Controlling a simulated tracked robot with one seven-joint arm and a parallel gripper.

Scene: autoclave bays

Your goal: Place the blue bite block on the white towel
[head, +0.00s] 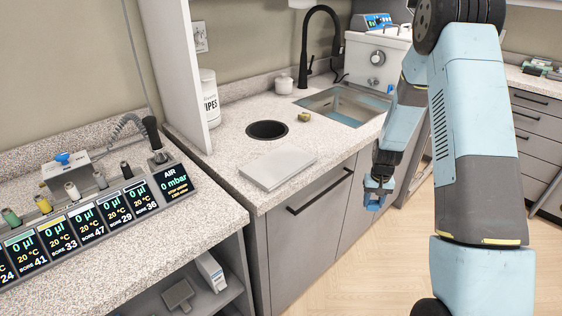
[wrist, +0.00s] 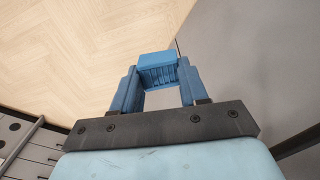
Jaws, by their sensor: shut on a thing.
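The blue bite block (wrist: 156,61) is between the two blue fingers of my gripper (wrist: 157,78) in the wrist view. My gripper is shut on it. In the head view, my gripper (head: 378,187) hangs over the floor in front of the counter, right of the drawer handle, with a blue bit at its tip. A flat, pale rectangular slab, which looks like the folded white towel (head: 278,167), lies on the speckled counter near its front edge. It is left of my gripper and apart from it, and its top is bare.
A round black-rimmed hole (head: 267,129), a small olive-yellow object (head: 304,116) and a sink (head: 343,104) with a black tap (head: 308,45) are behind the towel. A wipes tub (head: 209,97) and white upright panel (head: 181,70) stand left. Pipette displays (head: 90,228) line the left counter.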

